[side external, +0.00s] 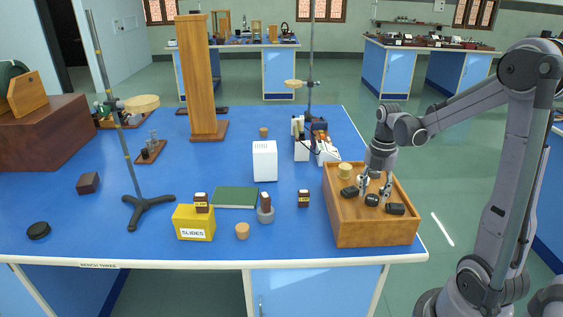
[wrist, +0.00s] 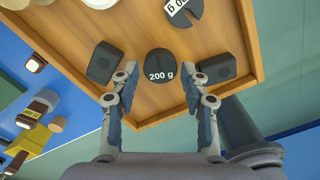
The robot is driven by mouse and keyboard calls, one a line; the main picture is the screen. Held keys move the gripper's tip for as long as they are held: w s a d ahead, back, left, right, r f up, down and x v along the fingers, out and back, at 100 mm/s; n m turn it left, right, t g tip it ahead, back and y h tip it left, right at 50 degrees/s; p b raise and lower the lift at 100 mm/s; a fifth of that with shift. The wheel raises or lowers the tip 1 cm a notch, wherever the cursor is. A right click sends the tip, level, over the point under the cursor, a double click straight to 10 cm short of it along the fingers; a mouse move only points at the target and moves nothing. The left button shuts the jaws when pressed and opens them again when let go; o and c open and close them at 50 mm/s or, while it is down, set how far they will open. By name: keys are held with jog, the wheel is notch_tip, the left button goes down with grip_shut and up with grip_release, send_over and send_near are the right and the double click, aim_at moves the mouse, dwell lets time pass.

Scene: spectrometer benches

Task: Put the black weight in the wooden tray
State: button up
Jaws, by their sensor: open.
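The black weight (side external: 372,200), a rounded piece marked "200 g", lies on the floor of the wooden tray (side external: 375,236). In the wrist view the weight (wrist: 160,65) is between two dark blocks, near the tray's corner. My gripper (side external: 374,187) is over the tray with its fingers pointing down. In the wrist view my gripper (wrist: 160,76) is open, one fingertip on each side of the weight. A gap shows between each fingertip and the weight.
Dark blocks (wrist: 105,62) (wrist: 215,68), a slotted weight (wrist: 188,14) and a cork-coloured cylinder (side external: 344,170) share the tray. The tray's raised walls surround the fingers.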

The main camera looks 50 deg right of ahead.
aim_at(373, 197)
notch_tip(373, 197, up, 10)
jog(key=r, duration=0.1)
jog(key=a+f+m+t, duration=0.3)
jog(key=a+m+t, duration=0.4)
jog(key=a+m, duration=1.3)
jog(key=shift+s+a, duration=0.45)
jog(key=shift+a, duration=0.9)
